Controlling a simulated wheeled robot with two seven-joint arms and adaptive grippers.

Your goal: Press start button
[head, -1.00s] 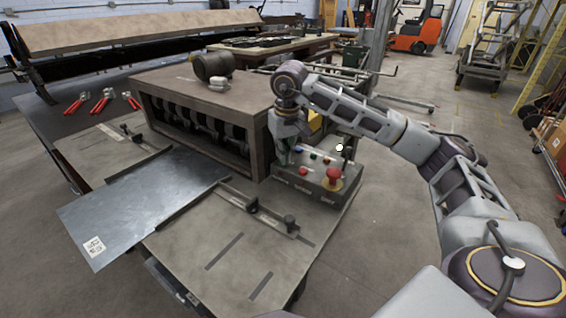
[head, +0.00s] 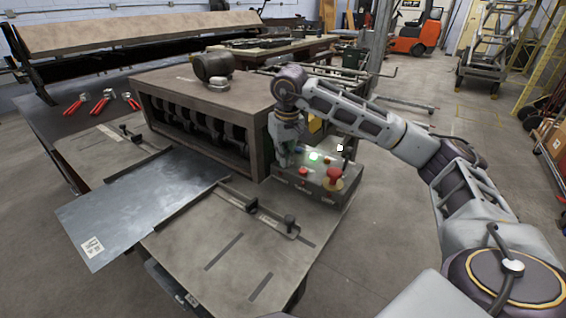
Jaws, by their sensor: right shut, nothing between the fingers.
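The control box (head: 318,185) sits at the right front corner of the duct-forming machine (head: 205,105). A small red button (head: 303,171) and a large red mushroom button (head: 334,175) are also there. My right gripper (head: 284,163) points down at the left end of the box top, shut and empty. Its tips are at or just above the panel; I cannot tell whether they touch it, and whatever lies under them is hidden. My left gripper is out of view.
A metal sheet (head: 150,200) with a printed tag lies on the machine's feed table (head: 225,245), its inner end at the rollers. Red-handled tools (head: 102,101) lie on the left bench. A motor (head: 212,66) stands on the machine's top. Floor to the right is open.

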